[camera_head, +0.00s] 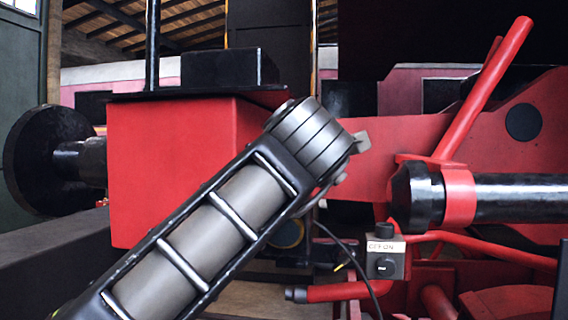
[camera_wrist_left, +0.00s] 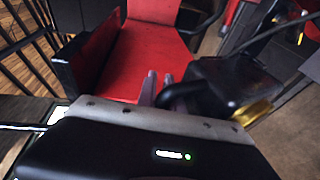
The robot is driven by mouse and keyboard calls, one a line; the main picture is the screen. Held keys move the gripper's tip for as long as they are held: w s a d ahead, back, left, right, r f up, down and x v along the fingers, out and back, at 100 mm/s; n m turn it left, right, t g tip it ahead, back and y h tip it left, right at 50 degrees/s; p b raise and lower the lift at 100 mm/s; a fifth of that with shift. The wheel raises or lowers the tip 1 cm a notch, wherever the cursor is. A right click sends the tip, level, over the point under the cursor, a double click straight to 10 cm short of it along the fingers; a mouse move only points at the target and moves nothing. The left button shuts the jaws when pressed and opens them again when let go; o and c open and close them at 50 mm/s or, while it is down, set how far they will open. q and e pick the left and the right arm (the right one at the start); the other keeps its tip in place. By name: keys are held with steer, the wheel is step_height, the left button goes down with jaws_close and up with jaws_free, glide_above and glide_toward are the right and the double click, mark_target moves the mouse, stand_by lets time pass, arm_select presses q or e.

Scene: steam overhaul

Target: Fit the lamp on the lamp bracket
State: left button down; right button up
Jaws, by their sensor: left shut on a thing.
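The lamp is black with brass parts; in the left wrist view its dark body (camera_wrist_left: 232,82) sits right of my fingers, with a brass part at its lower right. My left gripper (camera_wrist_left: 160,88) is shut on the lamp, at what looks like its curved black handle. In the head view my left arm reaches up from the lower left and hides the fingers. A dark round part with a brass ring, apparently the lamp (camera_head: 289,234), shows just below the arm. I cannot make out the lamp bracket with certainty. My right gripper is not in view.
A red beam end (camera_head: 150,165) stands behind my arm, with a black buffer (camera_head: 45,160) on its left. A black cylinder (camera_head: 418,197) and red rods stand at right. A small switch box (camera_head: 384,258) and a hanging cable (camera_head: 362,270) are close to the lamp.

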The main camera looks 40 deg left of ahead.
arm_select(q)
steer(key=shift+w+a+f+g, duration=0.15)
steer(key=shift+w+f+g, duration=0.1)
steer(key=shift+f, duration=0.55)
steer(key=shift+w+a+f+g, duration=0.1)
steer(key=shift+w+f+g, duration=0.1)
steer(key=shift+f, duration=0.55)
steer(key=shift+w+r+p, duration=0.1)
steer(key=shift+r+p, duration=0.7)
steer(key=shift+r, duration=0.1)
steer(key=r+p, duration=0.2)
steer(key=w+r+p, duration=0.1)
steer(key=shift+w+a, duration=0.1)
steer(key=shift+a, duration=0.3)
steer(key=shift+s+d+r+p, duration=0.15)
steer(key=shift+s+r+p, duration=0.05)
steer(key=shift+r+p, duration=0.1)
